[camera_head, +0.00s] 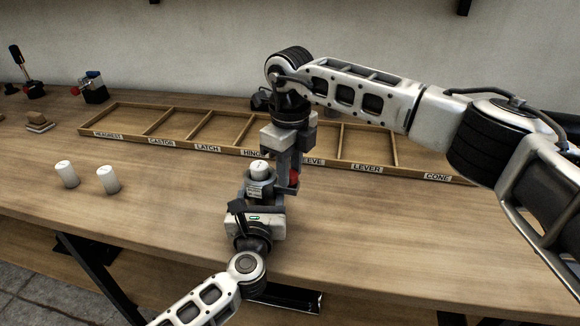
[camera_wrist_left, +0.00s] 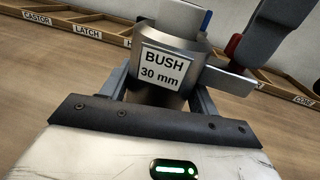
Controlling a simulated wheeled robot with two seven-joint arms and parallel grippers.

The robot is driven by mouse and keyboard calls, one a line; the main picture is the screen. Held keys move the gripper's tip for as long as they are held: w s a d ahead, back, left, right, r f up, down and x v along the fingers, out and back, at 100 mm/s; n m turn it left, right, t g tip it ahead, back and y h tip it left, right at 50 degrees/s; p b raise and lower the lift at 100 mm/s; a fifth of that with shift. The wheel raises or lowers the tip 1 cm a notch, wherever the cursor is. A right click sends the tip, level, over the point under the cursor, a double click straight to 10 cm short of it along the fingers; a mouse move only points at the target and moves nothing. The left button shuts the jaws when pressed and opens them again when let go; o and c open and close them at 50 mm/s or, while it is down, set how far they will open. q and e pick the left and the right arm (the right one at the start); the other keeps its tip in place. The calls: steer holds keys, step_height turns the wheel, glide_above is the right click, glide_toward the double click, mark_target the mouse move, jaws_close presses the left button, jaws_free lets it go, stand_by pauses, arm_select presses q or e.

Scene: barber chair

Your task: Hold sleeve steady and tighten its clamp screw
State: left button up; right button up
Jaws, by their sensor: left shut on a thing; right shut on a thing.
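The sleeve (camera_head: 262,188) is a grey metal cylinder standing upright, with a label reading "BUSH 30 mm" in the left wrist view (camera_wrist_left: 172,68). A white cylinder (camera_head: 259,166) sits in its top. My left gripper (camera_head: 258,198) is shut around the sleeve from the front. My right gripper (camera_head: 287,178) comes down from above, just right of the sleeve, shut on a red part (camera_head: 294,178). This red part also shows in the left wrist view (camera_wrist_left: 232,46), behind a grey finger. A small blue piece (camera_wrist_left: 207,19) shows beside the sleeve. The clamp screw itself is not clearly visible.
A long wooden tray (camera_head: 123,135) with labelled compartments lies behind the grippers. Several small devices (camera_head: 93,90) stand at the far left. The table front right is clear.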

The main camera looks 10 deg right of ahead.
steer(key=shift+r+m, duration=0.1)
steer(key=shift+m, duration=2.2)
steer(key=shift+w, duration=0.1)
steer(key=o, duration=0.7)
steer(key=shift+r, duration=0.1)
step_height(320, 180, up, 12)
steer(key=shift+f, duration=0.1)
